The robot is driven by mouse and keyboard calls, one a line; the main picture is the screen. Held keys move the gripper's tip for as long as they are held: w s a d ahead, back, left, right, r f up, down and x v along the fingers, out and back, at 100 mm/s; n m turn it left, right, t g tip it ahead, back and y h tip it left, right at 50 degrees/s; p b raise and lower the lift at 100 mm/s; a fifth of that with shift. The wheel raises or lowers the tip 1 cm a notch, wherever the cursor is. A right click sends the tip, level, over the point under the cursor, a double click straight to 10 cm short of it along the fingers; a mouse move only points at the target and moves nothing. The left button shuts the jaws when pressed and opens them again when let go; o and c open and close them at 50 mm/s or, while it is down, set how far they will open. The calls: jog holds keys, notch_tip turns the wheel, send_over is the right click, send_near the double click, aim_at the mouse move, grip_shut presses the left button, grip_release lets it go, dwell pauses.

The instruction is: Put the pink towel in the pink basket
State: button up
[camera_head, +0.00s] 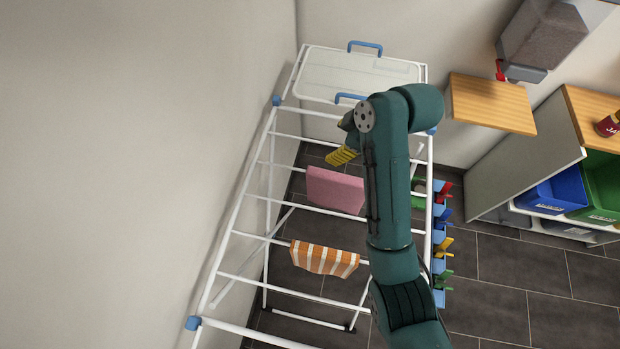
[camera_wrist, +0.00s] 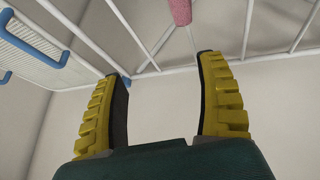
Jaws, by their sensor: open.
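The pink towel (camera_head: 335,190) hangs folded over a bar of the white drying rack (camera_head: 240,233). In the wrist view, a pink end that looks like the towel (camera_wrist: 181,12) shows at the top edge, beyond the fingertips. My gripper (camera_head: 342,156) is just behind the towel in the head view, its yellow fingers near the towel's upper edge. In the wrist view my gripper (camera_wrist: 162,78) is open, with nothing between its fingers. No pink basket shows in either view.
An orange-and-white striped cloth (camera_head: 323,259) hangs on a nearer bar. A white tray with blue handles (camera_head: 355,75) is at the rack's far end. Coloured pegs (camera_head: 440,240) line its right side. Blue (camera_head: 555,192) and green (camera_head: 598,185) baskets sit in the shelf at right.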

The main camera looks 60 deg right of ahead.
jog(key=g+y, duration=0.2)
send_near(341, 177)
jog(key=shift+n, duration=0.3)
jog(key=b+x, duration=0.2)
jog(key=x, duration=0.6)
jog(key=shift+w+b+x, duration=0.2)
jog(key=shift+b+x, duration=0.25)
jog(key=shift+x, duration=2.25)
jog(key=shift+f, duration=0.15)
grip_shut()
